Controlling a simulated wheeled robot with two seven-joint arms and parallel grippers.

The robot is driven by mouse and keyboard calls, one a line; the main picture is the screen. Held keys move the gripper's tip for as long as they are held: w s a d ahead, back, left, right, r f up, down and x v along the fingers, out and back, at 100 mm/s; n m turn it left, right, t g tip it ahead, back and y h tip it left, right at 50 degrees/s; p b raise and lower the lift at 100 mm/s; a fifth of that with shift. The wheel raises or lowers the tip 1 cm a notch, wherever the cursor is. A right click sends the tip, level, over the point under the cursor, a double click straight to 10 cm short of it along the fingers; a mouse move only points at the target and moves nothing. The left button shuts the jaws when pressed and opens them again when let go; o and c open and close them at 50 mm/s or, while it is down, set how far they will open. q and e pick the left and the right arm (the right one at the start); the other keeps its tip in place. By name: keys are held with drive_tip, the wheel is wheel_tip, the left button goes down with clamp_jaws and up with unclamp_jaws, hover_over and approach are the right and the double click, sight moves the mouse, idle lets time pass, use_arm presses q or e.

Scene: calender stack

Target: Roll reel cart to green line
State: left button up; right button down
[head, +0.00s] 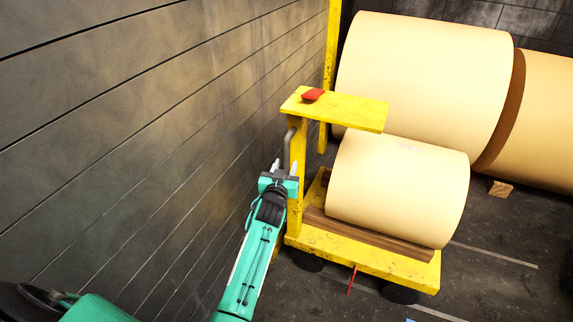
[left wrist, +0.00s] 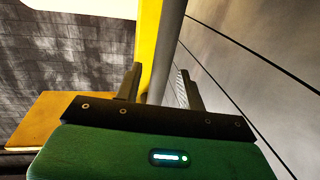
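The yellow reel cart (head: 370,258) stands on the dark floor with a large cream paper reel (head: 400,185) lying on its wooden deck. Its upright carries a yellow shelf (head: 345,110) and a bent grey handle bar (head: 288,140). My left gripper (head: 281,170) is at this bar, on the cart's left side. In the left wrist view the grey bar (left wrist: 168,55) passes between the two open fingers (left wrist: 160,78), with gaps beside it. The yellow post (left wrist: 146,40) is behind. My right gripper is not in view. I see no green line.
A plank wall (head: 150,120) runs close along the left of the cart. Large reels (head: 425,75) lie behind it, with a small wood block (head: 500,188) beside them. A red pointer (head: 352,280) hangs at the cart's front edge. Pale floor lines (head: 493,254) lie to the right, where floor is open.

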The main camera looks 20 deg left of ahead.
use_arm(q)
drive_tip(key=shift+w+a, duration=0.2)
drive_tip(key=shift+w, duration=0.9)
clamp_jaws()
drive_tip(key=shift+d+f, duration=0.1)
